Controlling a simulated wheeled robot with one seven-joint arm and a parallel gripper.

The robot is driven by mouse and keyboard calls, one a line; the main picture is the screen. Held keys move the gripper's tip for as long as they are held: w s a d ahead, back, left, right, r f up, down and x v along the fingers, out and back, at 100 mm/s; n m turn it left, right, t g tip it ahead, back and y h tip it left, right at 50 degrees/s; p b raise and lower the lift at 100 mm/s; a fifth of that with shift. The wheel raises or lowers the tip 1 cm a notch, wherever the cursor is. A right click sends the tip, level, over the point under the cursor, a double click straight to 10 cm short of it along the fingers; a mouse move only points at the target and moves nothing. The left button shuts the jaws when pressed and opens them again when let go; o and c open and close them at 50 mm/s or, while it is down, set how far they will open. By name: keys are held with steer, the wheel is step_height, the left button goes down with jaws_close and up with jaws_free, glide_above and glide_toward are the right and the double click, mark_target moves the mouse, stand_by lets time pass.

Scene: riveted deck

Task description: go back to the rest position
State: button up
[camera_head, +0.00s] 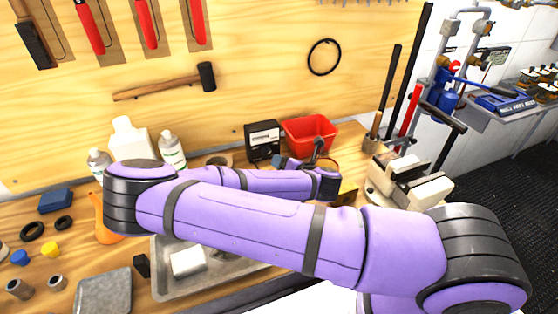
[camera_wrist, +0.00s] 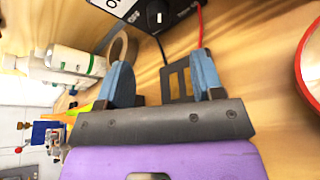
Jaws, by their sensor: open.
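My gripper (camera_wrist: 162,78) shows in the wrist view with its two blue fingers spread apart. I see nothing held between them; a dark flat piece with square openings (camera_wrist: 178,82) shows behind the gap. How far it is from the fingers I cannot tell. In the head view my purple arm is folded across the workbench (camera_head: 22,232), and its far end is near the red bin. The fingers are hard to make out there.
The red bin (camera_head: 310,133) and a black meter box (camera_head: 262,140) stand at the back. White bottles (camera_head: 130,140) are at the left. A metal tray (camera_head: 165,284) lies partly under my arm. A vise (camera_head: 412,182) is at the right. Tools hang on the wooden wall.

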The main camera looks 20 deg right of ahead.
steer(key=shift+s+r, duration=0.1)
steer(key=shift+s, duration=0.2)
steer(key=shift+d, duration=0.1)
